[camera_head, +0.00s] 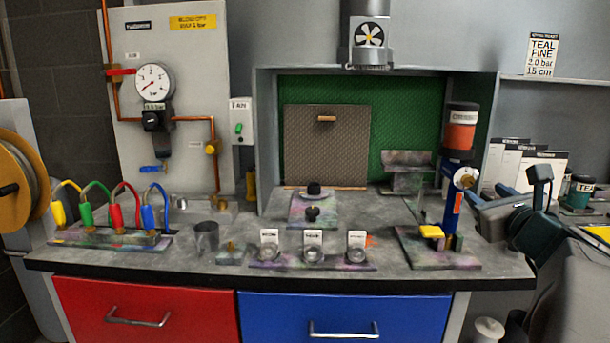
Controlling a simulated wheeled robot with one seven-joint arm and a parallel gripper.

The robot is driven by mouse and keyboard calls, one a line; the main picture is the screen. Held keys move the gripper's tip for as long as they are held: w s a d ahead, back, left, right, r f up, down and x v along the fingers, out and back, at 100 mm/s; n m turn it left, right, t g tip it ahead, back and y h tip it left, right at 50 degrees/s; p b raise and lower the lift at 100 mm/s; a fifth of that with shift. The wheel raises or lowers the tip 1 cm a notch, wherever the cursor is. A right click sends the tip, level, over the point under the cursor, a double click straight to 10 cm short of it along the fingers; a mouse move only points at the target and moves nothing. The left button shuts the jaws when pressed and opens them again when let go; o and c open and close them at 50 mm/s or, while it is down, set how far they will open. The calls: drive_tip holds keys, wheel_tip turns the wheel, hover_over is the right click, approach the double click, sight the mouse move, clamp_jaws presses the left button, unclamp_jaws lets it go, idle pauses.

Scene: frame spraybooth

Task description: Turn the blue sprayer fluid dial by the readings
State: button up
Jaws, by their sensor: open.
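The blue sprayer (453,205) stands upright at the right of the bench, over a paint-stained stand (437,258). A dark-lidded cup with an orange band (460,137) sits above it. A round pale dial or gauge (466,178) shows on its right side; its marks are too small to read, and I cannot tell if it is the fluid dial. My gripper (480,212) is open at the right, close to the sprayer, with no visible hold on it. A wall pressure gauge (153,82) is at left. A card (542,55) reads TEAL FINE, 2.0 bar, 15 cm.
Coloured hoses (110,205) and a metal cup (206,238) are at left. Three labelled holders (313,248) line the front. A booth with a green back (420,105) holds a brown panel (325,150). Cards (530,165) stand behind my gripper. Some bench surface (395,275) is clear.

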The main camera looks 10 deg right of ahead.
sight(469, 181)
drive_tip(key=x, duration=0.6)
drive_tip(key=shift+w, duration=0.35)
clamp_jaws()
